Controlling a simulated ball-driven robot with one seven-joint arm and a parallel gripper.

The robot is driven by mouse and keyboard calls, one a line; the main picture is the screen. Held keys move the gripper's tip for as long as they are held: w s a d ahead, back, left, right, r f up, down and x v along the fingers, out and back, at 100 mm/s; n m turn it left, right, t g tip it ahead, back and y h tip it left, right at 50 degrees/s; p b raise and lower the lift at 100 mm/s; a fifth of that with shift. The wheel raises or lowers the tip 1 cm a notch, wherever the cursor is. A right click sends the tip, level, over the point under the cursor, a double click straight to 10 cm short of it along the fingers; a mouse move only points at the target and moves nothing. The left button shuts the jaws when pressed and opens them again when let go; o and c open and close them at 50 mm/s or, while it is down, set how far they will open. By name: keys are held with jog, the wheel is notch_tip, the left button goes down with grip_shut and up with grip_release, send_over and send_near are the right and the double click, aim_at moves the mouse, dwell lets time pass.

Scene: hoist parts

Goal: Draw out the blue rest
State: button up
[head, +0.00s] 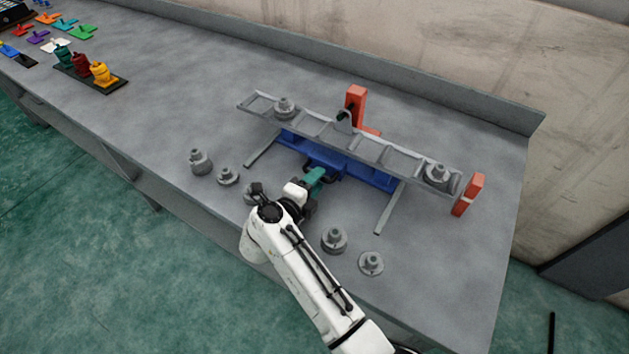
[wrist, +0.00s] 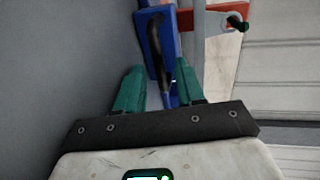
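The blue rest (head: 375,177) is a long blue block lying under a grey compartmented beam (head: 318,130), between two thin grey rails. A dark handle shows at its front middle. In the wrist view the blue rest (wrist: 145,22) is partly seen, with its dark handle (wrist: 157,48) in line with my fingers. My gripper (head: 317,177) has teal fingers and reaches the front of the rest from the table's near side. In the wrist view my gripper (wrist: 160,88) has its fingers apart, with the handle showing between and beyond them. Whether they touch it is unclear.
Grey weights (head: 285,107) (head: 437,174) sit at both ends of the beam. A red post (head: 356,103) stands behind it and a red block (head: 469,194) at its right end. Several loose weights (head: 334,239) stand along the front. Coloured pieces lie far left.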

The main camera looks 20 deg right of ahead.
grip_shut()
dwell(0.4)
dwell(0.4)
